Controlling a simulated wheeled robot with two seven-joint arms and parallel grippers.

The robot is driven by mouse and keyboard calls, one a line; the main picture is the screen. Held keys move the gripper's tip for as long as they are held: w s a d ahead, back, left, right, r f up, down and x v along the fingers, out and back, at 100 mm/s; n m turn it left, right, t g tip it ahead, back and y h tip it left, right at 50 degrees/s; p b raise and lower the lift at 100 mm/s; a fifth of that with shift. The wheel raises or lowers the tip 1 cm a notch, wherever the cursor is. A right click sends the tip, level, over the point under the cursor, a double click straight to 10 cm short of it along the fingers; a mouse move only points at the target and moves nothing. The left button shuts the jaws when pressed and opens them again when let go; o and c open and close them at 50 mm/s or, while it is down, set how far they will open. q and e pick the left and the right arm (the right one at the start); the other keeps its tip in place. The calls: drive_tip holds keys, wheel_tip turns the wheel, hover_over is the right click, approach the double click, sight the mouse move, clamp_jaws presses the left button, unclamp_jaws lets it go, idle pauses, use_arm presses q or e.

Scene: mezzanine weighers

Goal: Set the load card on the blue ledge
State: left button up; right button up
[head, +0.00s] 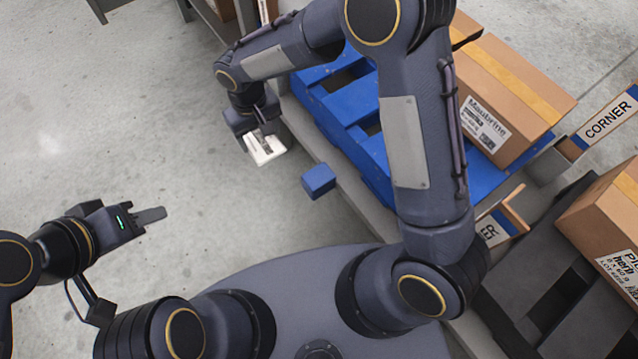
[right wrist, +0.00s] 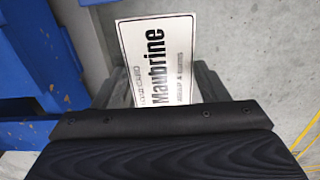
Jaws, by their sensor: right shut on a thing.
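The load card (head: 266,151) is white with dark print. The right wrist view shows "Maubrine" on the card (right wrist: 160,58). My right gripper (head: 258,134) is shut on the card, one finger at each side of it in the right wrist view. It holds the card clear of the grey floor, left of the blue pallet. The blue ledge (head: 318,181) is a small blue block at the grey platform's edge, to the right of and below the card in the head view, apart from it. My left gripper (head: 150,216) is empty over bare floor at left; its finger gap is not clear.
The blue pallet (head: 352,133) carries a carton (head: 498,105) labelled Maubrine. A "CORNER" sign (head: 606,120) stands at right. A dark pallet (head: 530,300) with another carton (head: 610,225) is at lower right. The floor at left is clear.

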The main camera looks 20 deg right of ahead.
drive_tip(key=shift+s+d+f, duration=0.15)
drive_tip(key=shift+f, duration=0.1)
drive_tip(key=s+d+f+b, duration=0.3)
drive_tip(key=d, duration=0.4)
drive_tip(key=b, duration=0.2)
hover_over(319, 176)
drive_tip(key=f, duration=0.5)
drive_tip(key=shift+w+a+f, duration=0.2)
drive_tip(key=shift+a+f, duration=0.05)
drive_tip(key=shift+a, duration=0.15)
drive_tip(key=shift+d+f, duration=0.1)
drive_tip(key=shift+f, duration=0.05)
drive_tip(key=f, duration=0.1)
drive_tip(key=f+b, duration=0.2)
drive_tip(key=shift+s+d+f, duration=0.15)
drive_tip(key=shift+d+f, duration=0.15)
drive_tip(key=shift+f, duration=0.1)
drive_tip(key=shift+r, duration=0.1)
